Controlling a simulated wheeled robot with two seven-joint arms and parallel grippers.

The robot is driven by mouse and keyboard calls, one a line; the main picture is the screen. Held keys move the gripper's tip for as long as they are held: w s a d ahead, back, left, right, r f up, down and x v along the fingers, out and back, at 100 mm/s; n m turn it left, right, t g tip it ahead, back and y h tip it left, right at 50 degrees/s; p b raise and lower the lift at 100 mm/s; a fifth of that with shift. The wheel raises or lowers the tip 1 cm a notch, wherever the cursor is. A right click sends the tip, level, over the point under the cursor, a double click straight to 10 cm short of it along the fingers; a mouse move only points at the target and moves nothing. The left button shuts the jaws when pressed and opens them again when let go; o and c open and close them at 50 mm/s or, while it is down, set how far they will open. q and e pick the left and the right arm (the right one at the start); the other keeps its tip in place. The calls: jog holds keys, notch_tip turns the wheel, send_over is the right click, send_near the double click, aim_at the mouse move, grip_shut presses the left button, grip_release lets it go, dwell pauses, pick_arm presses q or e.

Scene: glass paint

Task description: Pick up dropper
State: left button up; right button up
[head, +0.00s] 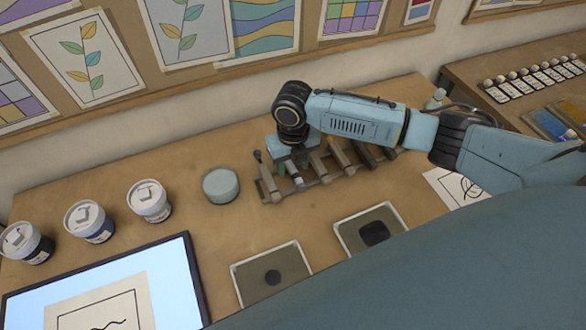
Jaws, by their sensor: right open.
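A wooden rack (327,180) on the table holds several slim tools side by side. A slim tool with a dark rounded end (258,156) is at its left end; it may be the dropper, but it is too small to be sure. My right gripper (293,168) points down at the left part of the rack, close to the tools. Its jaws are open, and the fingertips are partly lost among the tools. I cannot tell whether they touch one. My left gripper is out of view.
A round pale green pot (221,185) stands left of the rack. Several lidded paint jars, one here (149,200), stand further left. Two shallow trays (240,287) (345,238) and a lit panel (190,270) lie in front. A side table (470,75) is at right.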

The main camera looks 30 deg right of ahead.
aim_at(293, 168)
jog(key=shift+f, duration=0.2)
grip_shut()
jog(key=shift+r, duration=0.15)
notch_tip(293, 168, up, 10)
dwell(0.5)
